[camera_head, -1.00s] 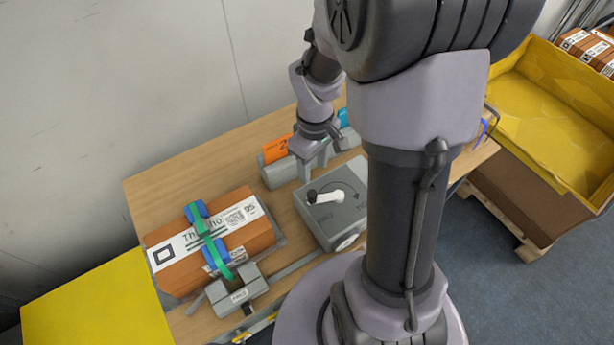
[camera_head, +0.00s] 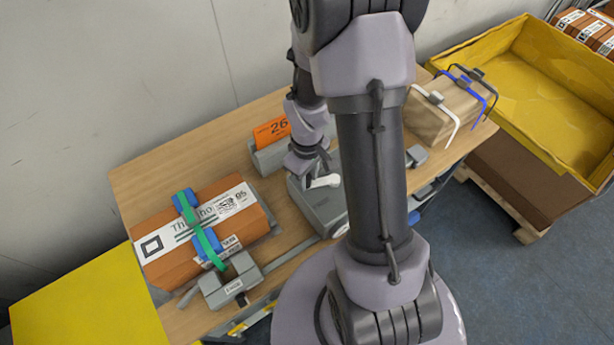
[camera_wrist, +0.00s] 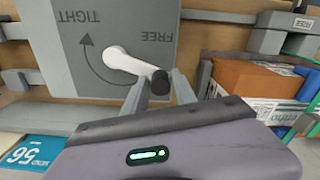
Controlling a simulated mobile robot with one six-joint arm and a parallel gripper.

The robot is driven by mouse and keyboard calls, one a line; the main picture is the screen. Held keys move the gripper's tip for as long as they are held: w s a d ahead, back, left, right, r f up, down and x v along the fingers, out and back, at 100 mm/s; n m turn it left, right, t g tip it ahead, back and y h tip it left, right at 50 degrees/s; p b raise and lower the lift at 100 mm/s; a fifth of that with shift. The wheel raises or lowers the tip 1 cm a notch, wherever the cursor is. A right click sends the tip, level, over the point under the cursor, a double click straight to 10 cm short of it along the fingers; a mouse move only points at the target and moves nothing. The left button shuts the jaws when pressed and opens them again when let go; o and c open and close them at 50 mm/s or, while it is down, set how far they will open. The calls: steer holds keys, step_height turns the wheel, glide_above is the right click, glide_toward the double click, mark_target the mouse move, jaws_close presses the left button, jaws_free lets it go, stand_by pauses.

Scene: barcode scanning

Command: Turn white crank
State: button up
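The white crank (camera_wrist: 122,60) sits on the grey box (camera_wrist: 75,30) with the printed words TIGHT and FREE and a curved arrow. Its black knob (camera_wrist: 160,85) is at the end towards the FREE side. My gripper (camera_wrist: 160,88) is at the knob, with one finger on each side of it. The fingers look open around the knob, with little gap; contact is hard to tell. In the head view my gripper (camera_head: 310,178) is over the box's left end, with the white crank (camera_head: 326,181) pointing right from it; the knob is hidden there.
A strapped orange package (camera_head: 195,230) lies left on the wooden table (camera_head: 150,180), with a grey clamp block (camera_head: 235,285) in front. An orange number card (camera_head: 270,132) stands behind the box.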

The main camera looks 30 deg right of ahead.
jaws_close()
stand_by(1.2)
